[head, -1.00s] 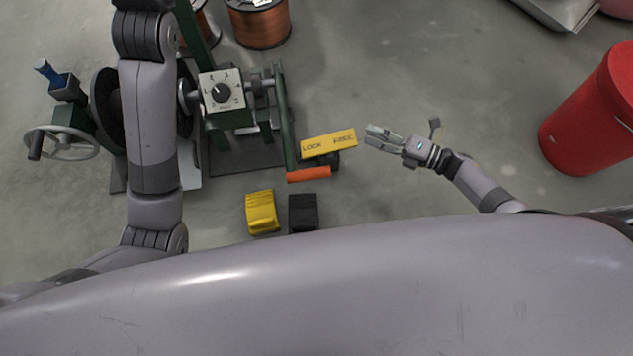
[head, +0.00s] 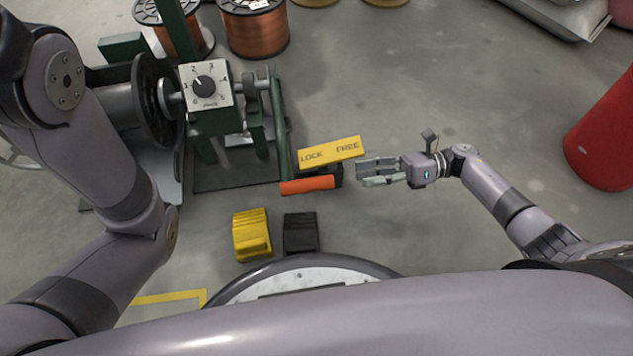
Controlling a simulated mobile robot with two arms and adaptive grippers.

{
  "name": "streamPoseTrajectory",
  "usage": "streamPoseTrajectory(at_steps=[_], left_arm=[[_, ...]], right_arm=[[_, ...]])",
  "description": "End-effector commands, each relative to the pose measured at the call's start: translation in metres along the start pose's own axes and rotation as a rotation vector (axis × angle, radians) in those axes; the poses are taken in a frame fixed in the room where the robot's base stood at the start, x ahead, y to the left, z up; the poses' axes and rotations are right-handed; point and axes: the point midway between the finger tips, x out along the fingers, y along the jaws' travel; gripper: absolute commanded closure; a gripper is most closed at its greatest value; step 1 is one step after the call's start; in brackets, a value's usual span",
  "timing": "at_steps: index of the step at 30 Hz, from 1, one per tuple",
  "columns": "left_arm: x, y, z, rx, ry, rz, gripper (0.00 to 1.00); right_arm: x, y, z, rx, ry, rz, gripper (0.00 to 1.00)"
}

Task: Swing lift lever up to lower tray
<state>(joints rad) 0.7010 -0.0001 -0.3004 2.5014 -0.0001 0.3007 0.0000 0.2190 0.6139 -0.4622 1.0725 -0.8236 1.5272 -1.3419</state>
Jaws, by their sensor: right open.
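The lift lever seems to be the green bar with an orange grip (head: 307,185) at its low end, beside the green machine (head: 215,120). The grip is low, near the floor, just below a yellow plate (head: 330,152) marked LOCK and FREE. My right gripper (head: 362,174) is open and empty, to the right of the orange grip and apart from it, its fingers pointing left. My left arm is at the left of the head view; its gripper is not in view. I cannot make out the tray for certain.
A yellow pedal (head: 251,234) and a black pedal (head: 300,233) sit in front of the machine. Copper spools (head: 254,28) stand behind it. A red drum (head: 605,135) is at the right. The floor between the drum and the machine is mostly clear.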

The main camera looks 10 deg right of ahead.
Motion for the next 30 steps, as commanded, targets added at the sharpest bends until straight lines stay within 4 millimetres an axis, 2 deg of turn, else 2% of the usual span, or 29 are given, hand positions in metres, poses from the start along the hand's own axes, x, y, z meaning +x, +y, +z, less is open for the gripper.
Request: streamPoseTrajectory(at_steps=[1, 9, 15, 21, 30], left_arm=[[-0.003, 0.0, 0.0, 0.0, -0.001, 0.0, 0.59], [-0.014, 0.003, -0.004, 0.0, -0.002, 0.0, 0.59], [-0.022, 0.005, -0.007, 0.0, -0.001, 0.0, 0.59], [-0.025, 0.005, -0.008, 0.0, -0.001, 0.001, 0.59], [-0.025, 0.005, -0.008, 0.0, -0.002, 0.0, 0.59]], right_arm=[[0.013, 0.001, -0.002, -0.001, -0.002, 0.005, 0.55], [0.071, -0.001, -0.002, -0.001, -0.003, 0.003, 0.55], [0.105, -0.001, -0.002, 0.0, -0.002, 0.0, 0.55], [0.121, -0.001, -0.001, 0.002, -0.002, -0.001, 0.55], [0.123, -0.001, 0.0, 0.002, -0.002, -0.002, 0.55]])
